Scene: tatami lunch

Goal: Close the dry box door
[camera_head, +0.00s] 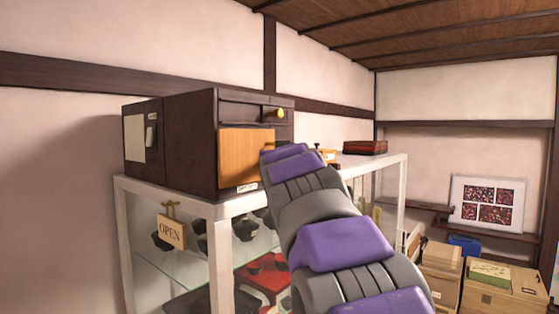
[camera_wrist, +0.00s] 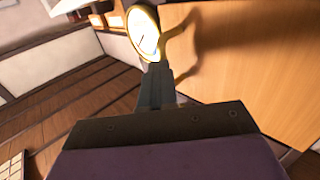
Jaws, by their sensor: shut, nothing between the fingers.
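The dry box (camera_head: 170,145) appears to be the dark brown wooden cabinet on top of a white-framed glass case. A light wood panel, apparently its door (camera_head: 240,155), shows on its front, with a small label at its lower edge. I cannot tell how far the door stands open. In the wrist view the light wood door (camera_wrist: 250,60) fills the right side. My gripper (camera_wrist: 156,75) is shut and empty, its tip just below a gold-rimmed round dial (camera_wrist: 147,33); contact is unclear. In the head view, my arm hides the gripper and the door's right part.
The white-framed glass case (camera_head: 220,260) holds dark and red items, with an OPEN sign (camera_head: 171,231) hanging on it. A red-brown box (camera_head: 365,147) sits on its far end. Cardboard boxes (camera_head: 500,295) stand at the lower right. A wall rises behind the cabinet.

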